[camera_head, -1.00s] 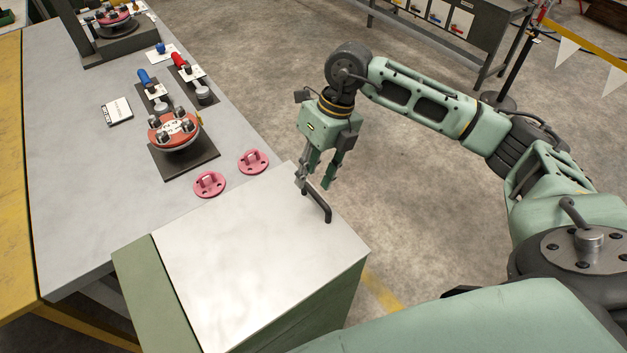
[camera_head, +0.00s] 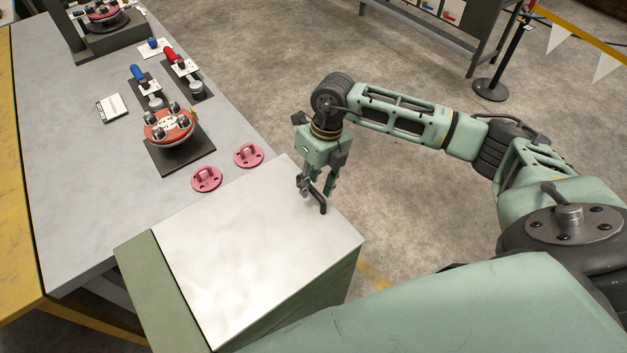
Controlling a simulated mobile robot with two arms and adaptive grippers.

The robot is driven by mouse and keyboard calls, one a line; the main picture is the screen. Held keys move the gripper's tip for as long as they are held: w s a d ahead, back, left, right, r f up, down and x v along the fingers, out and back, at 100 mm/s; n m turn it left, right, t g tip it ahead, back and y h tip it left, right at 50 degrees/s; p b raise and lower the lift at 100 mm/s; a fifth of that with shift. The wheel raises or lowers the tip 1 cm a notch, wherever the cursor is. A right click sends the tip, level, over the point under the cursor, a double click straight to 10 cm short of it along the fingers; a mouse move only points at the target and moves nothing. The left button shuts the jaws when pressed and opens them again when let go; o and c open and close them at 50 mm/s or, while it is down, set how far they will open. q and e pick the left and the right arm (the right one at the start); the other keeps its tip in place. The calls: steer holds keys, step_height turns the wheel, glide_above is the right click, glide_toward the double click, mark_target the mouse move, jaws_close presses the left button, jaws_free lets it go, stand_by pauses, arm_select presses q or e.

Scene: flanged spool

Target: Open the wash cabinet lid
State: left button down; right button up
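The wash cabinet (camera_head: 140,280) is a green box at the bottom centre, beside the grey workbench. Its pale metal lid (camera_head: 250,250) lies flat and closed on top. A dark bar handle (camera_head: 321,203) stands near the lid's far right edge. My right gripper (camera_head: 318,194) points down at the handle, with its fingers apart on either side of it. Whether the fingers touch the handle cannot be told. My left gripper is out of view.
Two pink flanged parts (camera_head: 207,178) lie on the workbench (camera_head: 75,170) just beyond the cabinet. A red round part on a dark plate (camera_head: 178,158) stands farther back, near blue-handled and red-handled tools. Open concrete floor lies to the right. A barrier post (camera_head: 502,60) stands at the far right.

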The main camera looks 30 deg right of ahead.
steer(key=shift+c, duration=0.5)
jaws_close()
steer(key=shift+w+r, duration=0.1)
